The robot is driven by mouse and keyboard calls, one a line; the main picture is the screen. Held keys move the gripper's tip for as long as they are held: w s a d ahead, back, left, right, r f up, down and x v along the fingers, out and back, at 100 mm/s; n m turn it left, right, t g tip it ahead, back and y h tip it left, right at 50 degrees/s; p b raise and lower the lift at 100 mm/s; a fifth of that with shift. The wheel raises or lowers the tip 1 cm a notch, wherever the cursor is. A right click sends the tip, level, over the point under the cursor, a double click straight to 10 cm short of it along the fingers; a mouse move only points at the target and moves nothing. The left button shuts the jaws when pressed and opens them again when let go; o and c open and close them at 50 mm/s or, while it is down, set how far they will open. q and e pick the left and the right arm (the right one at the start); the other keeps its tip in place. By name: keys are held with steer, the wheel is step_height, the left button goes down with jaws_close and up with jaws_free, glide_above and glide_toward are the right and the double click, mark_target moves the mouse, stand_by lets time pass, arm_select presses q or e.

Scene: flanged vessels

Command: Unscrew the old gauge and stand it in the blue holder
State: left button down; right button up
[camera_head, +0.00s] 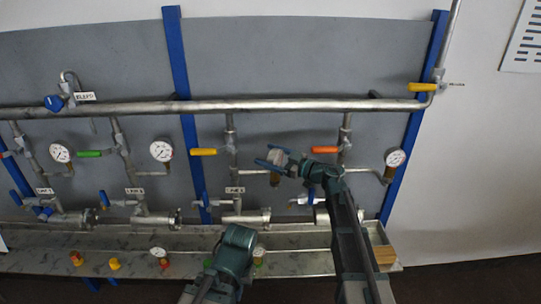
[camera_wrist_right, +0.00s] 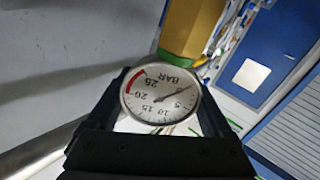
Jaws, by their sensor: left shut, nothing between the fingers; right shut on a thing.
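A round white-faced gauge (camera_wrist_right: 160,96) marked BAR, with a red arc, sits between my right gripper's fingers (camera_wrist_right: 160,108) in the right wrist view. Its numbers appear upside down, and a brass-coloured part (camera_wrist_right: 190,28) shows behind it. In the head view my right gripper (camera_head: 272,160) is shut on this gauge at the end of the third branch pipe, above a brown fitting (camera_head: 275,179). I cannot tell whether the threads are engaged. My left gripper (camera_head: 236,240) is shut and empty, low in front of the shelf; its fingertips are hard to see. I cannot pick out the blue holder.
Other gauges (camera_head: 60,153), (camera_head: 162,151) and (camera_head: 395,158) stand on neighbouring branches. The shelf (camera_head: 200,240) carries a gauge on a red base (camera_head: 158,253), another on green (camera_head: 258,252), orange (camera_head: 76,258) and yellow (camera_head: 114,264) pieces, and a wooden block (camera_head: 385,255).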

steer(key=shift+w+n+g+y, duration=0.15)
steer(key=shift+n+g+y, duration=0.15)
steer(key=shift+n+g, duration=0.2)
steer(key=shift+s+a+n+g+y, duration=0.1)
steer(key=shift+s+n+g+y, duration=0.2)
steer(key=shift+g, duration=0.1)
steer(key=o, duration=1.4)
steer(key=v, duration=1.4)
steer(key=shift+w, duration=0.1)
